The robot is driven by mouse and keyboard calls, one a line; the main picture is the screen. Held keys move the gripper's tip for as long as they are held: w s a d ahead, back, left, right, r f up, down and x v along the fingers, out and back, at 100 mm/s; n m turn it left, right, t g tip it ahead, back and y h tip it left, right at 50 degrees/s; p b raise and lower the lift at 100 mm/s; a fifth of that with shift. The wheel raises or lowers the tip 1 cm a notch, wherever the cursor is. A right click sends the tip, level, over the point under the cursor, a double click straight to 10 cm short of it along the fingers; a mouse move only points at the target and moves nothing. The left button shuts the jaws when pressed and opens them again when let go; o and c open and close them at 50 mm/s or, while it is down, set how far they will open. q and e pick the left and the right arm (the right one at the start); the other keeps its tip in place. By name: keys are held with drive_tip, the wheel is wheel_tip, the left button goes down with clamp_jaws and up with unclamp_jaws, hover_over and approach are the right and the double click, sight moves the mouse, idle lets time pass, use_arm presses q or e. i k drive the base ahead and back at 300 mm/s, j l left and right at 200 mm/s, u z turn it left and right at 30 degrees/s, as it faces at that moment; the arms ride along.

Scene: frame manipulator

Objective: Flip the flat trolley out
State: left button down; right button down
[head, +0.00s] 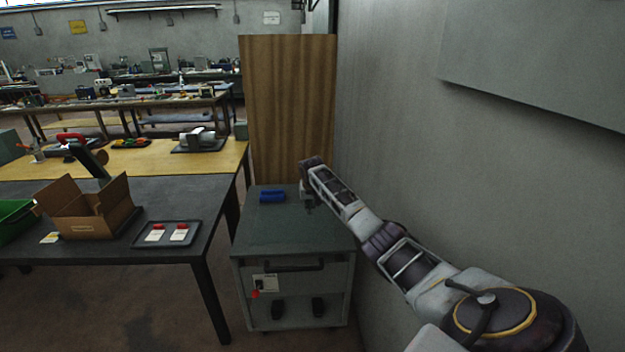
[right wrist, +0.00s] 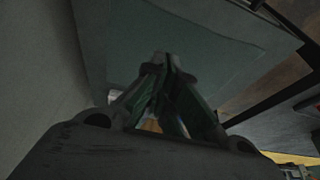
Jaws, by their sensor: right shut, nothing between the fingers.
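A tall, flat wood-grained panel (head: 288,105) stands upright behind the grey-green wheeled cabinet, close to the wall; it may be the flat trolley on its edge, but I cannot tell. Its lower end is hidden by the cabinet. My right gripper (head: 309,208) points down over the back right of the cabinet top, in front of the panel. It is shut and empty; its fingertips meet in the right wrist view (right wrist: 168,65), with a grey-green surface behind them. I cannot tell whether they touch that surface. My left gripper is not in view.
The cabinet (head: 290,238) carries a blue object (head: 271,196). A plain wall (head: 400,110) runs along the right. On the left, a dark table (head: 190,205) holds an open cardboard box (head: 88,210) and a tray (head: 138,240). Some floor between table and cabinet is clear.

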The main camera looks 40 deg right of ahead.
sight(294, 273)
drive_tip(key=i+l, duration=0.95)
drive_tip(key=l, duration=0.3)
drive_tip(key=i+l, duration=0.5)
drive_tip(key=l, duration=0.1)
